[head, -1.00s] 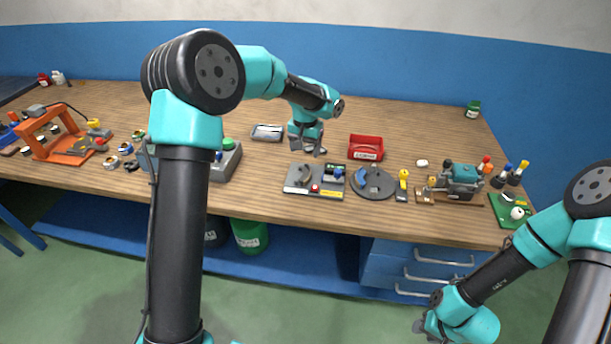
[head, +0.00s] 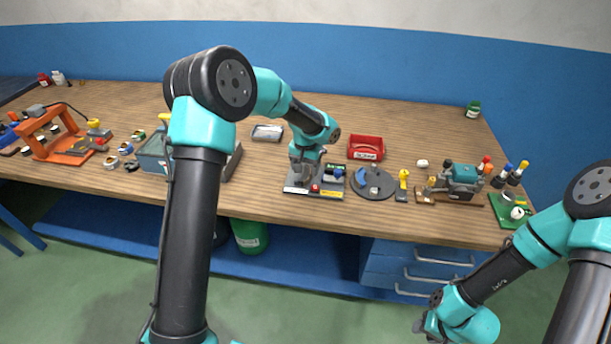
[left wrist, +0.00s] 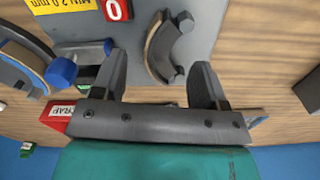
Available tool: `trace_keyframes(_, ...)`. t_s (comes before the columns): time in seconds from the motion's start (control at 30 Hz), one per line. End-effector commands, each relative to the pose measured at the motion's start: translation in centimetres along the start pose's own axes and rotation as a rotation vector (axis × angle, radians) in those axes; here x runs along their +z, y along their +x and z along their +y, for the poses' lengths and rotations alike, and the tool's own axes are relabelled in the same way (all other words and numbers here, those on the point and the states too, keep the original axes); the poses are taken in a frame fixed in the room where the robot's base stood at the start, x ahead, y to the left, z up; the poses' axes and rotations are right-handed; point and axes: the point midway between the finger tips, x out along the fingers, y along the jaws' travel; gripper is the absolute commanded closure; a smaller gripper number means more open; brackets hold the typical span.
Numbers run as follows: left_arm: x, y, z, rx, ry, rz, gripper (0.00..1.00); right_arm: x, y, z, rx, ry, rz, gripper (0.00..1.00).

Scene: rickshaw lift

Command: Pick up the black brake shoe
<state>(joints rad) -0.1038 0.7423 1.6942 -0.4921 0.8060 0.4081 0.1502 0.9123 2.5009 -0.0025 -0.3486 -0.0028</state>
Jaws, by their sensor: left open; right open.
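The brake shoe (left wrist: 161,55) is a dark grey curved piece with a tan lining. In the left wrist view it lies on the grey plate (left wrist: 212,22). In the head view my left gripper largely hides it. My left gripper (head: 303,177) is over the left part of that plate, pointing down. In the left wrist view its two fingers (left wrist: 158,75) are apart, with the shoe showing between and just beyond them. I see no grip on it. My right gripper (head: 432,327) is low in front of the bench, far from the shoe, and empty.
A round grey disc (head: 386,187) with a blue piece stands right of the plate. A red bin (head: 366,143) is behind.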

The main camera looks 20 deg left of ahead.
Motion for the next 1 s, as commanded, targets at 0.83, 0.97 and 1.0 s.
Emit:
trace_keyframes(0.83,0.0,2.9,0.0,0.001,0.000,0.001,0.44,0.0,0.0,0.0,0.000,0.000,0.000,0.57)
trace_keyframes(0.97,0.0,2.9,0.0,0.001,0.000,0.001,0.56,0.0,0.0,0.0,0.000,0.000,0.000,0.57)
trace_keyframes(1.0,0.0,2.9,0.0,0.001,0.000,0.001,0.60,0.0,0.0,0.0,0.000,0.000,0.000,0.57)
